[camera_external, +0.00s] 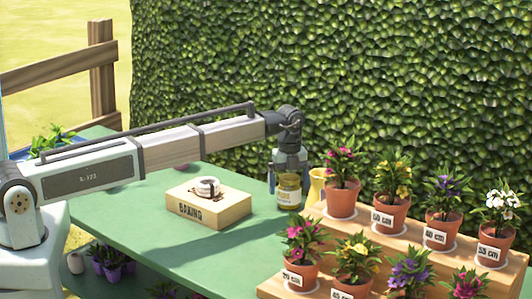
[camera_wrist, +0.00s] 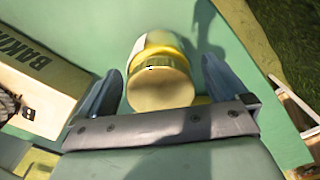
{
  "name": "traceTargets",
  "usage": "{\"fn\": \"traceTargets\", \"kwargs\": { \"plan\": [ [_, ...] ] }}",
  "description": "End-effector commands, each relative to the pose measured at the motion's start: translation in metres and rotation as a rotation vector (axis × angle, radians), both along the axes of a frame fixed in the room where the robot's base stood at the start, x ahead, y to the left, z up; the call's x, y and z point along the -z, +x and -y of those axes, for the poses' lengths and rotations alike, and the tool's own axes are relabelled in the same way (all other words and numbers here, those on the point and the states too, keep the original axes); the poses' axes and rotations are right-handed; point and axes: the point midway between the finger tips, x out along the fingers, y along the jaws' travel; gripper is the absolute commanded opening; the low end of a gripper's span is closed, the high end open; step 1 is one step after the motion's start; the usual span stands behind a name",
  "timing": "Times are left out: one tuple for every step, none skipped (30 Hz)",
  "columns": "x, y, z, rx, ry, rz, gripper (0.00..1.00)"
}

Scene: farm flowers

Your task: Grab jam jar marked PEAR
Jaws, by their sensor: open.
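A jar with a yellow lid and a pale label (camera_external: 289,192) stands on the green table beside the flower stand. Its label is too small to read in the outside view. In the wrist view the jar (camera_wrist: 160,85) shows its yellow lid towards the camera, and its label is mostly turned away. My gripper (camera_external: 287,178) is open above and around the jar. In the wrist view my gripper (camera_wrist: 161,68) has one finger on each side of the jar, with a visible gap on both sides.
A wooden box marked BAKING (camera_external: 208,208) with a pale round item on top stands left of the jar. A yellow jug (camera_external: 316,186) is close at its right. Stepped wooden shelves (camera_external: 318,222) with several potted flowers stand at front right. The green table (camera_external: 150,235) is clear at front left.

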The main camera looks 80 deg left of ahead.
Motion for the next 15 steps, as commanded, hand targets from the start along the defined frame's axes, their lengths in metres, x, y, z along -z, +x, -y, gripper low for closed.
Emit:
{"fn": "traceTargets", "kwargs": {
  "plan": [
    [0.0038,-0.0001,0.0001,0.000,0.000,-0.001,1.00],
    [0.0047,-0.0001,0.0000,0.000,0.000,-0.001,1.00],
    [0.0052,0.0000,0.0000,0.000,0.000,0.000,1.00],
    [0.0052,0.0000,0.0000,0.000,0.000,0.000,1.00],
    [0.0051,0.0000,0.0000,0.000,0.000,0.000,1.00],
    [0.0049,0.0001,0.0000,0.000,0.000,0.000,1.00],
    [0.0049,0.0001,0.0000,0.000,0.000,0.000,1.00],
    [0.0048,0.0001,0.0000,0.000,0.000,0.000,1.00],
    [0.0048,0.0000,0.0000,0.000,0.000,0.000,0.96],
    [0.0047,0.0000,0.0000,0.000,0.000,0.000,0.93],
    [0.0047,0.0001,0.0000,0.000,0.000,0.000,0.90],
    [0.0047,0.0000,0.0000,0.000,0.000,0.000,0.87],
    [0.0047,0.0000,0.0000,0.000,0.000,0.000,0.84],
    [0.0046,0.0000,0.0000,0.000,0.000,0.000,0.81],
    [0.0046,0.0000,0.0000,0.000,0.000,0.000,0.77]
  ]
}}
